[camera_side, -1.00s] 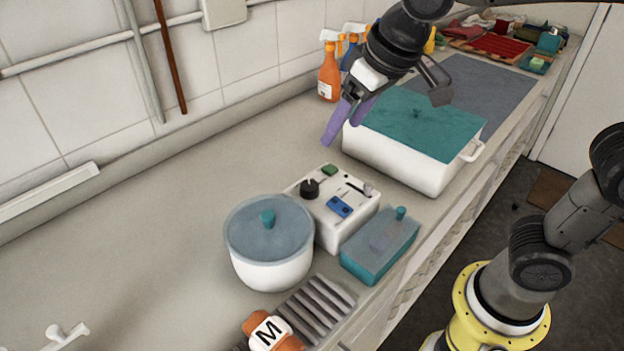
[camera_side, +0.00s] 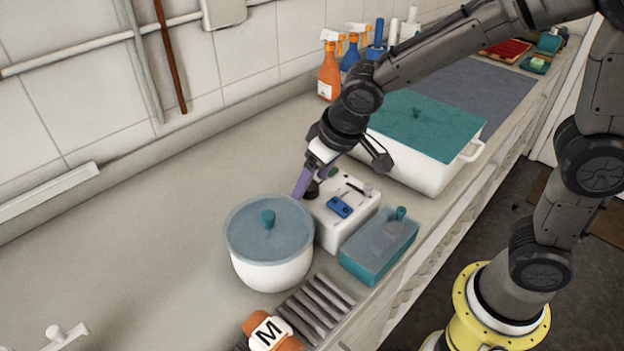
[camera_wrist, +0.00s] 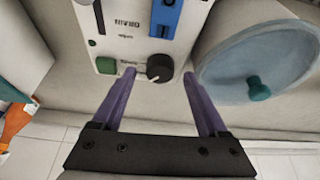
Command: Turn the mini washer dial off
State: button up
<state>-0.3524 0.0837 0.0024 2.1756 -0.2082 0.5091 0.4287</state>
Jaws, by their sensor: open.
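The mini washer (camera_side: 347,218) is a white box with a control panel on top, standing on the counter. Its black round dial (camera_wrist: 160,68) has a white pointer mark and shows between my fingertips in the wrist view. In the side view the dial is mostly hidden behind my fingers. My gripper (camera_side: 305,184) has purple fingers and is open, pointing down at the dial. In the wrist view my gripper (camera_wrist: 156,75) has one finger on each side of the dial, with gaps; I cannot tell the exact height. A green button (camera_wrist: 106,66) and a blue switch block (camera_wrist: 165,18) share the panel.
A white pot with a blue-grey lid (camera_side: 269,228) stands close to the left of the washer. A teal box (camera_side: 378,262) is in front. A large white pot with a teal lid (camera_side: 425,130) is behind. Open counter (camera_side: 170,220) lies to the left.

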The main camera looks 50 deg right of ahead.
jog(key=shift+w+f, duration=0.15)
jog(key=shift+f, duration=0.3)
grip_shut()
jog(key=shift+n, duration=0.3)
jog(key=n, duration=0.1)
jog(key=n+y, duration=0.1)
jog(key=n, duration=0.1)
jog(key=shift+d+n+g+y, duration=0.1)
jog(key=shift+n+g+y, duration=0.2)
jog(key=shift+w+r+n+g+y, duration=0.1)
jog(key=shift+n+g+y, duration=0.4)
jog(key=shift+n, duration=1.4)
